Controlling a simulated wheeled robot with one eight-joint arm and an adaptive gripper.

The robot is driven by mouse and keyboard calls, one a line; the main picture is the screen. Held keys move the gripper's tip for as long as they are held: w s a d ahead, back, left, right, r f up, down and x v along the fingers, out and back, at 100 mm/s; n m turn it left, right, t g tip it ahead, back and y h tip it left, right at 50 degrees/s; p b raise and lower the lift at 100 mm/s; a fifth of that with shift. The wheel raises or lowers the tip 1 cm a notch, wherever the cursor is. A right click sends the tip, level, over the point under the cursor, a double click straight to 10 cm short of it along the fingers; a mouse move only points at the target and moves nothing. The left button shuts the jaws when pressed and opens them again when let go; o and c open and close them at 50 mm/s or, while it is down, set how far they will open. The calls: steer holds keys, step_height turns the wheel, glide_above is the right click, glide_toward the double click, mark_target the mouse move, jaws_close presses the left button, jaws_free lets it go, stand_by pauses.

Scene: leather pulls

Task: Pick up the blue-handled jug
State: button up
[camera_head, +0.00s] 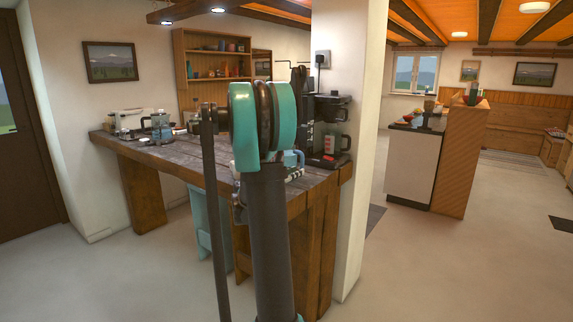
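A clear jug with what looks like a blue handle (161,125) stands upright on the left part of the dark wooden table (185,155). It is small in the picture, so its details are hard to tell. My own arm, with its teal joint, rises in the middle foreground and hides part of the table. I cannot make out my gripper in this view. A light-blue object (293,158) shows partly behind my arm, and I cannot tell what it is.
A black coffee machine (333,110) with a glass jug (342,147) stands at the table's right end, beside a white pillar (357,180). Small items crowd the table's left end. A shelf (205,42) hangs behind. Open floor (450,270) lies to the right.

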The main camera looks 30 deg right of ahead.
mark_target(302, 167)
steer(key=x, duration=0.5)
steer(key=shift+w+r, duration=0.15)
steer(key=shift+r, duration=0.15)
steer(key=shift+c, duration=0.3)
jaws_close()
